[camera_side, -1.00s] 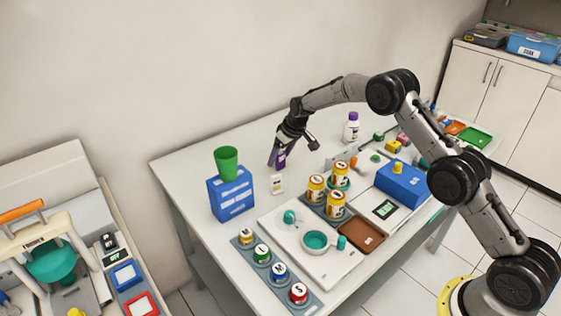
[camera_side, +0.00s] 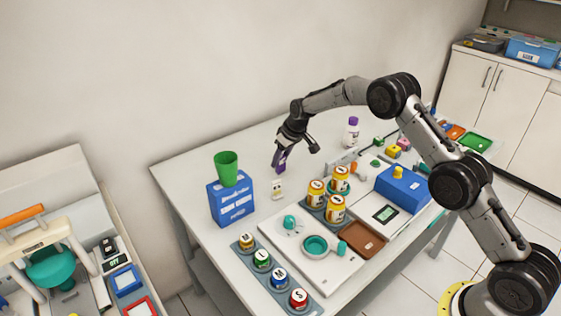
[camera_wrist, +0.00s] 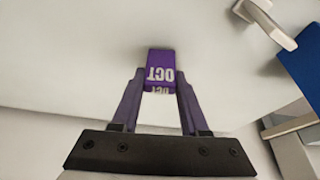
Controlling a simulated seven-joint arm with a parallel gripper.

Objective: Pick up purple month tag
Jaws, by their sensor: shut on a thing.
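The purple month tag (camera_wrist: 160,66) reads "OCT" in white letters, which appear upside down in the wrist view. It sits between the fingertips of my gripper (camera_wrist: 157,88), which is shut on it. In the side view the purple tag (camera_side: 281,166) shows small at the tips of my gripper (camera_side: 281,158), over the left back part of the white table (camera_side: 215,160). The tag looks raised a little off the table top.
A blue box (camera_side: 231,200) with a green cup (camera_side: 227,168) on it stands left of my gripper. A small whitish item (camera_side: 277,190) is just below the tag. Several yellow jars (camera_side: 335,207) stand to the right, with a purple-capped white bottle (camera_side: 351,133) behind.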

